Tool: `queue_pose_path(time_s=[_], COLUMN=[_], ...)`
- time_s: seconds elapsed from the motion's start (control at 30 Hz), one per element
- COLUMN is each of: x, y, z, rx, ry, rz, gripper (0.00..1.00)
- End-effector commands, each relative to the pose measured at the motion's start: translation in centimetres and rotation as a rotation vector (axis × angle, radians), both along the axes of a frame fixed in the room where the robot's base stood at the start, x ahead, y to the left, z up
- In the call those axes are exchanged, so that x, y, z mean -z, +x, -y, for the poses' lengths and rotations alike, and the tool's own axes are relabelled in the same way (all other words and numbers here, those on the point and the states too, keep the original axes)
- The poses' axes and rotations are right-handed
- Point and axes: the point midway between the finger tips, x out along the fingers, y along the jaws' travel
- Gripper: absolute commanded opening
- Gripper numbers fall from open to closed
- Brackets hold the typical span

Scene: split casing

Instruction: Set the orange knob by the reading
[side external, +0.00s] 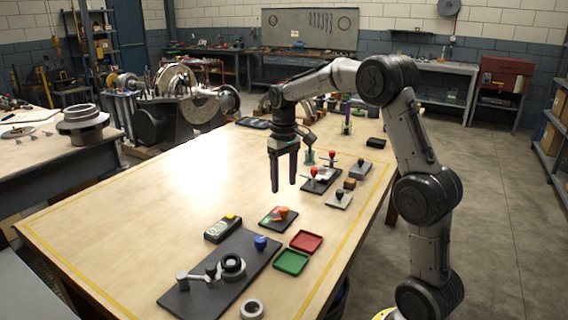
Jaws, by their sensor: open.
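The orange knob (282,212) sits on a small dark plate (270,223) on the wooden table, with a green patch at the plate's left. Which way the knob points is too small to tell. A dark handheld device (222,229) with a yellow top corner lies just left of that plate; it may carry the reading, but no figures can be made out. My gripper (283,189) points down, open and empty, with its two dark fingers apart. It hangs above the table, over or behind the knob in the picture, and touches nothing.
A black board (205,295) with a blue knob (261,242) and round metal parts lies in front. A red tray (306,241) and a green tray (291,262) are right of it. Red-handled clamps (313,172) stand behind on the right. The table's left middle is clear.

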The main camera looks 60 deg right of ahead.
Motion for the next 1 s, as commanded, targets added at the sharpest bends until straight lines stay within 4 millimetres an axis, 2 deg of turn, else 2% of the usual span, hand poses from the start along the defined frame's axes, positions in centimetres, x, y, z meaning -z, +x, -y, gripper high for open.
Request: queue_pose_path(time_s=[0.1, 0.3, 0.77, 0.83, 0.9, 1.0], x=[-2.4, -4.7, -5.4, -6.1, -7.9, -10.7], y=[0.1, 0.1, 0.1, 0.2, 0.2, -1.3], z=[0.0, 0.0, -0.1, -0.8, -2.0, -4.9], rx=[0.0, 0.0, -0.004, -0.02, -0.045, -0.095], ry=[-0.002, -0.001, 0.0, -0.007, -0.024, -0.043], rz=[0.004, 0.002, 0.001, 0.017, 0.054, 0.105], gripper=[0.65, 0.65, 0.65, 0.65, 0.65, 0.65])
